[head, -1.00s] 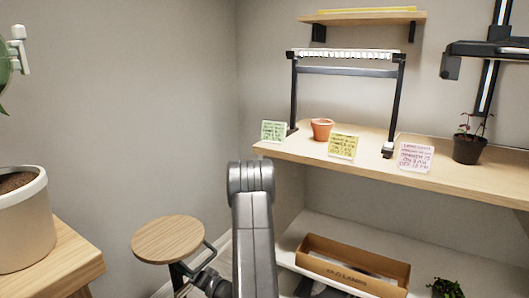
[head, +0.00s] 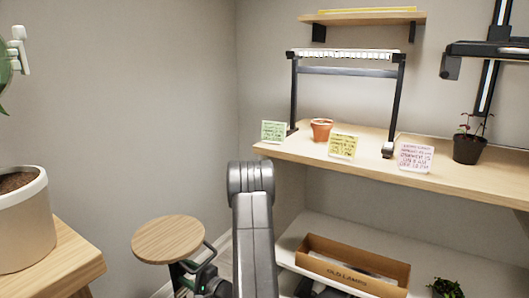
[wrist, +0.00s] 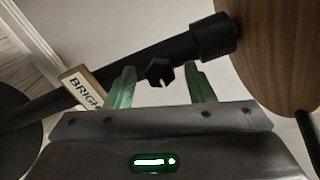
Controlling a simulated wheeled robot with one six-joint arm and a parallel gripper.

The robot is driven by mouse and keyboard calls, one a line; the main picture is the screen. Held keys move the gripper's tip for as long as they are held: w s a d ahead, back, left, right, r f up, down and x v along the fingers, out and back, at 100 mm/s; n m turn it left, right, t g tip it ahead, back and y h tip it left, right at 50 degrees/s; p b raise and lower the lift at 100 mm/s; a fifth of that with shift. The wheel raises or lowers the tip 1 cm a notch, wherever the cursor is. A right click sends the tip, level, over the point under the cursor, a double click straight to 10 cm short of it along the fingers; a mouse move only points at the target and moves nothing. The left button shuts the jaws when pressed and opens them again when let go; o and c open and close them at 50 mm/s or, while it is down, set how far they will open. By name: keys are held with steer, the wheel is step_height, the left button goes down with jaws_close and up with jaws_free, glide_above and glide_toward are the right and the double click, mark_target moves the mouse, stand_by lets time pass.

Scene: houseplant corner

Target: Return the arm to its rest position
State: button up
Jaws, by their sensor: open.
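My gripper (wrist: 162,88) is open in the wrist view, with its two green fingers apart. No object is held between them. A black knob shows between the fingers, on a dark tube of the stool; I cannot tell how far beyond the fingertips it is. In the head view my grey arm (head: 254,235) reaches up from the bottom middle. The gripper is low there, partly hidden beside the stool (head: 168,239), and its fingers are hard to make out.
The stool's wooden seat (wrist: 275,50) is close at the right in the wrist view. A small sign (wrist: 84,90) shows at left. The shelf (head: 440,180) holds a terracotta pot (head: 321,129), cards and a dark potted plant (head: 468,148). A cardboard box (head: 352,265) sits below.

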steer(key=shift+m+p, duration=0.45)
steer(key=shift+m, duration=1.45)
